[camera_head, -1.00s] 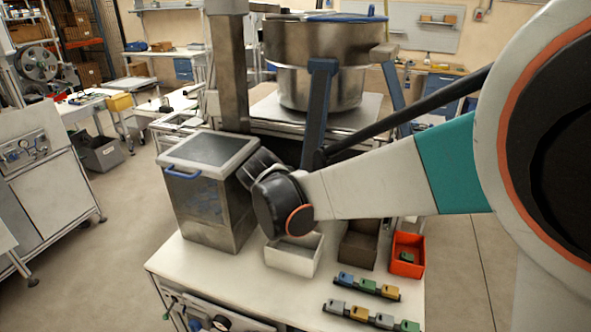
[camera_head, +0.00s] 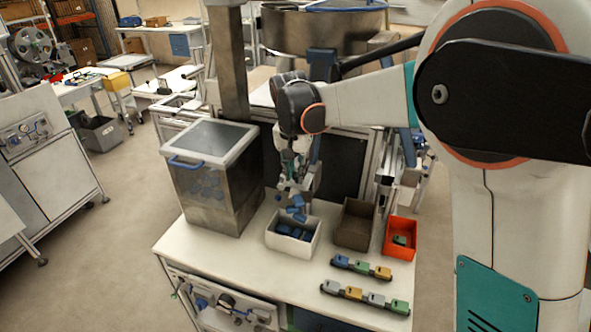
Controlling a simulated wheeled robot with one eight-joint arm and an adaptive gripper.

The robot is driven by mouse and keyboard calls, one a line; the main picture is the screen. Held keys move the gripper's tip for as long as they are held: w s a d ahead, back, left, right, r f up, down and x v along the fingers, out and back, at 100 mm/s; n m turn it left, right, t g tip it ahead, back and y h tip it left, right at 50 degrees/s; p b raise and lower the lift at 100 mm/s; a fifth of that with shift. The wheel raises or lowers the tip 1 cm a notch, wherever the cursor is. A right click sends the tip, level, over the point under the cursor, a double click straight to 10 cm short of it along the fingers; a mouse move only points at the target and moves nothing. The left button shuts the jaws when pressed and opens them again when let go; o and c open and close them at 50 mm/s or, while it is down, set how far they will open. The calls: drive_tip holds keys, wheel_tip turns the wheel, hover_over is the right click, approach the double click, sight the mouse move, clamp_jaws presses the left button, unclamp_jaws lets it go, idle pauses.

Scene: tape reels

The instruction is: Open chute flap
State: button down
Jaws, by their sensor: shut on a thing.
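My gripper (camera_head: 290,178) points down above the white bin, right of the metal hopper box (camera_head: 208,178). It looks shut at the chute flap, but its fingertips and the flap are too small and crowded to make out clearly. A grey metal chute end (camera_head: 309,186) shows beside the gripper. Blue pieces (camera_head: 296,209) are just below it, over the white bin (camera_head: 280,246). More blue pieces (camera_head: 290,232) lie in that bin. The hopper box has a grey-rimmed lid with a blue handle (camera_head: 190,163), and blue shapes show in its front.
A brown bin (camera_head: 354,227) and an orange-red bin (camera_head: 399,238) with a green piece stand right of the white bin. Two rows of coloured blocks (camera_head: 365,299) lie at the table's front right. The table's front left (camera_head: 205,245) is clear.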

idle(0.4)
drive_tip(key=c, duration=1.4)
unclamp_jaws()
drive_tip(key=shift+w, duration=0.1)
drive_tip(key=shift+c, duration=0.2)
wheel_tip(320, 180, up, 12)
drive_tip(key=s, duration=0.2)
drive_tip(key=shift+a, duration=0.35)
drive_tip(key=shift+f, duration=0.1)
